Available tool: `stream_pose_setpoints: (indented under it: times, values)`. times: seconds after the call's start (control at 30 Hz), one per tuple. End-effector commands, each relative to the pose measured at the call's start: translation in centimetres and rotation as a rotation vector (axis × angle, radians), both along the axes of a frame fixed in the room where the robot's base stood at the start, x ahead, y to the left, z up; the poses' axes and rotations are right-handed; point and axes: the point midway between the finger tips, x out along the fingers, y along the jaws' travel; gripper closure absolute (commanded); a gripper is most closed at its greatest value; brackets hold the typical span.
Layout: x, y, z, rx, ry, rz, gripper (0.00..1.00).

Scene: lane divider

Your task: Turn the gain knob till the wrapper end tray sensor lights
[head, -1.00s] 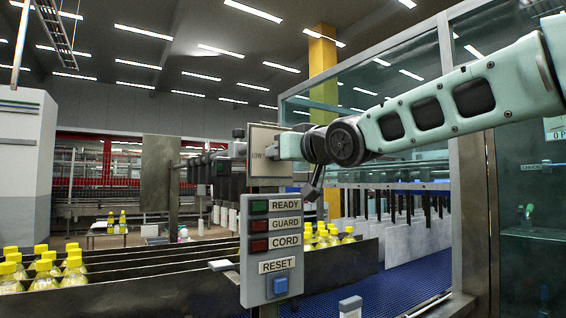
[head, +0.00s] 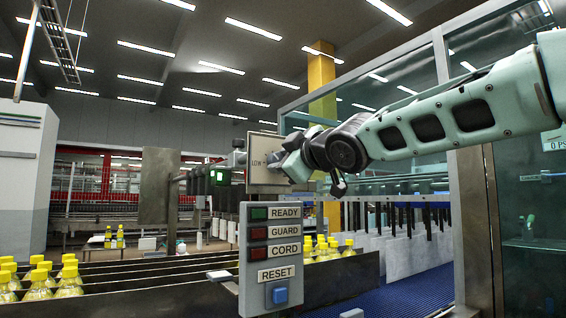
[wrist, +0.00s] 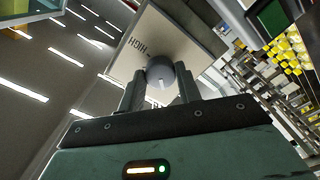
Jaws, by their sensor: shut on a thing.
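The gain knob (wrist: 158,70) is a grey round knob on a pale plate (wrist: 190,30) marked HIGH in the wrist view. My gripper (wrist: 160,88) is shut on the knob, one finger on each side. In the head view my gripper (head: 280,162) reaches the plate from the right and hides the knob. A bright green lamp (head: 220,177) glows on a dark box just left of the plate; I cannot read whether it is labelled as the tray sensor.
Yellow-capped bottles (head: 38,282) fill the lanes at left. A glass guard with a post (head: 476,220) stands right of the plate.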

Motion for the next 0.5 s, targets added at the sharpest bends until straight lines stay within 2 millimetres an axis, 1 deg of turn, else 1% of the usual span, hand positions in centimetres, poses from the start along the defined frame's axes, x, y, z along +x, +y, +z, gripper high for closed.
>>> stream_pose_setpoints:
  times: [0.2,0.5]
  values:
    - [0.04,-0.02,-0.12,-0.069,-0.044,-0.001,0.89]
    - [0.04,-0.02,-0.11,-0.097,-0.062,0.0,0.89]
